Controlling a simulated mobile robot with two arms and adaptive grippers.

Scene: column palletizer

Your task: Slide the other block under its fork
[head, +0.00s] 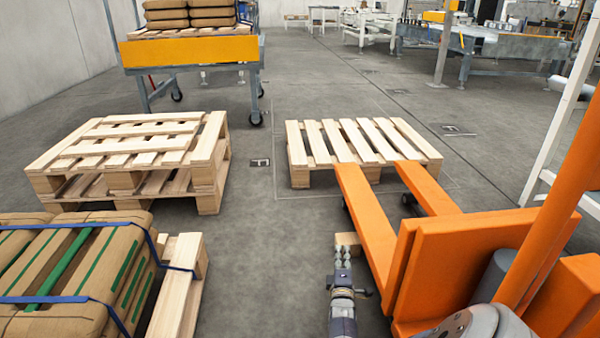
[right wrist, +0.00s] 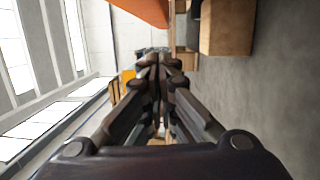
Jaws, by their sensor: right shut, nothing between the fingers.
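An orange pallet jack stands at the right in the head view, with its left fork (head: 366,220) and right fork (head: 428,187) reaching to a wooden pallet (head: 350,140). A small wooden block (head: 348,240) lies on the floor just left of the left fork. My right gripper (head: 342,256) is at the block's near side, low beside the fork, shut and empty. Whether it touches the block I cannot tell. In the right wrist view the closed fingers (right wrist: 158,62) point forward, with a wooden block (right wrist: 228,28) beside them and orange metal (right wrist: 142,10) above. My left gripper is out of view.
Stacked pallets (head: 130,150) stand at the left, and strapped sacks (head: 75,265) lie on a pallet in front of them. A wheeled frame (head: 190,52) stands behind. The jack's body (head: 470,260) fills the right side. Floor between left stacks and fork is clear.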

